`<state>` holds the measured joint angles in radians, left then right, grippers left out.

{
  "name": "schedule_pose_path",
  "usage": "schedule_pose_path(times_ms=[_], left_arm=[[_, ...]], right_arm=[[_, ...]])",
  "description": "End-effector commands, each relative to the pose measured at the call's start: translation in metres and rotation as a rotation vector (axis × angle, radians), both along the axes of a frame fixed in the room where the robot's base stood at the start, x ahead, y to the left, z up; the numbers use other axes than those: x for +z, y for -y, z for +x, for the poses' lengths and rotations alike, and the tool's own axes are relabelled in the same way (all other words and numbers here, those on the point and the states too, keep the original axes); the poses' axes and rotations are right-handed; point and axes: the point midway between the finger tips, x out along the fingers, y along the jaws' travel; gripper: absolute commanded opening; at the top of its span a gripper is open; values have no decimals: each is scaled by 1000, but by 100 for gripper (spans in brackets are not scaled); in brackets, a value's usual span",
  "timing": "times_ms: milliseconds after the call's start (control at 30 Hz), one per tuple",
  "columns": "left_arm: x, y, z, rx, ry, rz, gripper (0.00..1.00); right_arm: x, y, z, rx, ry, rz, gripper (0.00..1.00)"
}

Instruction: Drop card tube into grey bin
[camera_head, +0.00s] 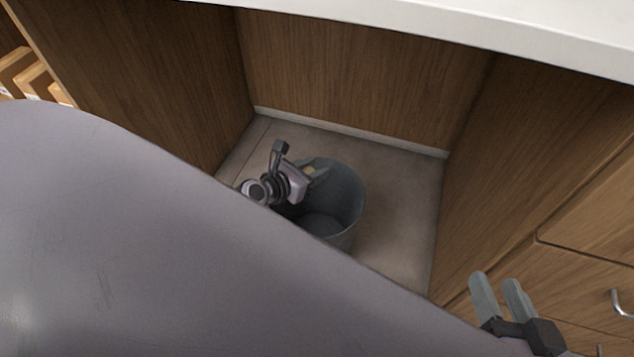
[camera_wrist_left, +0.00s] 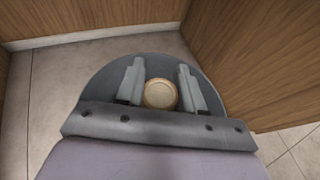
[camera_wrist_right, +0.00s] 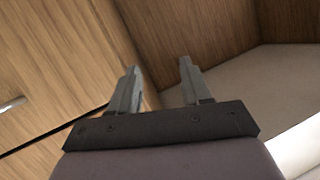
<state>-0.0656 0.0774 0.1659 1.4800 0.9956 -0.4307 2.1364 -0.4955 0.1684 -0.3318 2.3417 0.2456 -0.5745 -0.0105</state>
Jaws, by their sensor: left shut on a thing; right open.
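The grey bin (camera_head: 344,207) stands on the floor in the recess under the counter, its open top facing up. My left gripper (camera_head: 316,174) is over the bin's mouth, shut on the card tube (camera_head: 309,170). In the left wrist view the tube (camera_wrist_left: 160,94) shows end-on as a round tan disc between the fingers, with the grey bin (camera_wrist_left: 98,88) behind it. The tube's length is hidden. My right gripper (camera_head: 498,296) is open and empty at the lower right, near the wooden drawers; it also shows in the right wrist view (camera_wrist_right: 160,85).
Wooden panels (camera_head: 340,75) close the recess at the back and sides, under a white counter top (camera_head: 450,22). Drawers with metal handles (camera_head: 621,304) are at the right. Cardboard boxes (camera_head: 33,80) sit at the far left. Bare floor (camera_head: 400,190) lies right of the bin.

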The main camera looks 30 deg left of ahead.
Motion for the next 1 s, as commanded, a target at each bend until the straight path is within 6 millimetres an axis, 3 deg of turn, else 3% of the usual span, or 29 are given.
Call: schedule_pose_path(times_ms=[133, 567, 600, 667, 700, 1000], left_arm=[[-12, 0, 0, 0, 0, 1, 9], [-14, 0, 0, 0, 0, 1, 9], [-14, 0, 0, 0, 0, 1, 44], [-14, 0, 0, 0, 0, 1, 63], [-14, 0, 0, 0, 0, 1, 67], [-13, -1, -2, 0, 0, 1, 67]], right_arm=[[-3, 7, -2, -13, 50, -40, 48], [0, 11, -3, -21, 79, -65, 48], [0, 11, -3, -21, 79, -65, 48], [0, 11, -3, -21, 79, -64, 48], [0, 11, -3, -21, 79, -64, 48], [1, 11, -3, -20, 77, -62, 48]])
